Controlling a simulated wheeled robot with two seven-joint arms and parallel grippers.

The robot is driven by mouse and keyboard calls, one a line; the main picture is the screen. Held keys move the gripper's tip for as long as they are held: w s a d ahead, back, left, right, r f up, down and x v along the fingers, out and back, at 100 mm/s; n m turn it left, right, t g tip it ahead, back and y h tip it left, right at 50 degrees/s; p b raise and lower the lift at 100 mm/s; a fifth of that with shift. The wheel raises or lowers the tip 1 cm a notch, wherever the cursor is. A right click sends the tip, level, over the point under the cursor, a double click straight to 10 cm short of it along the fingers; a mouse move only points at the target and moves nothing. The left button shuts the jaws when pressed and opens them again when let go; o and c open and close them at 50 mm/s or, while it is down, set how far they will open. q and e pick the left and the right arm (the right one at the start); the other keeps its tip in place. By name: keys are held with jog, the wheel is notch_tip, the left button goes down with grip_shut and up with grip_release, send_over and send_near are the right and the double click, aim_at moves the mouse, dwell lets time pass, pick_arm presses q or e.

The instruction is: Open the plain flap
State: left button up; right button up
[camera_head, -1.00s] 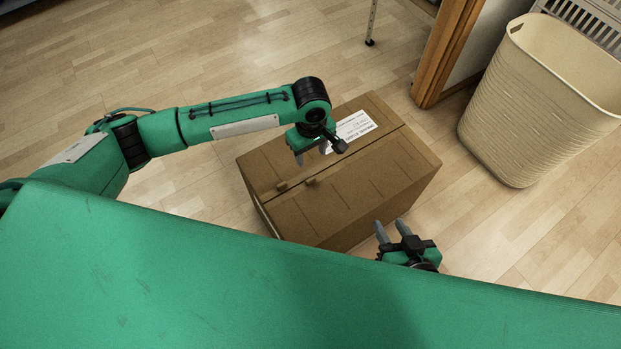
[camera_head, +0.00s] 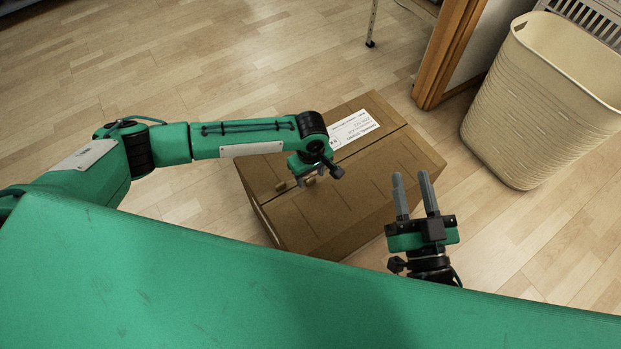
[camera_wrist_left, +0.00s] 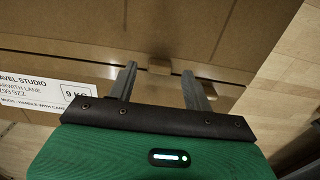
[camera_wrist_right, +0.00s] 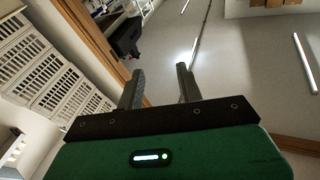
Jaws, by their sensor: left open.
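A closed brown cardboard box (camera_head: 400,135) sits on the floor. Its far flap carries a white label (camera_head: 352,128); the near flap, the plain flap (camera_head: 345,203), has no label and lies flat. Small tabs (camera_head: 281,186) show by the seam near the box's left end. My left gripper (camera_head: 305,181) is over that end, partly hiding the tabs. In the left wrist view its open fingers (camera_wrist_left: 159,70) point at the seam, with a small tab (camera_wrist_left: 160,66) showing between them. Whether they touch it I cannot tell. My right gripper (camera_head: 411,175) is open and empty above the box's near right side.
A cream basket (camera_head: 530,115) stands on the floor at the right, beside a wooden door frame (camera_head: 447,55). A thin metal leg (camera_head: 372,25) stands behind the box. The wooden floor (camera_head: 220,55) behind and left of the box is clear.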

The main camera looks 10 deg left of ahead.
pick_arm(q)
jog(key=shift+f, duration=0.95)
pick_arm(e)
jog(key=shift+w+d+r+t, duration=0.1)
jog(key=shift+d+r+t, duration=0.1)
jog(key=shift+r+t, duration=0.45)
jog(key=shift+w+d+r+t, duration=0.1)
jog(key=shift+d+r+t, duration=0.2)
jog(key=shift+r, duration=0.55)
jog(key=shift+a, duration=0.1)
pick_arm(q)
grip_shut()
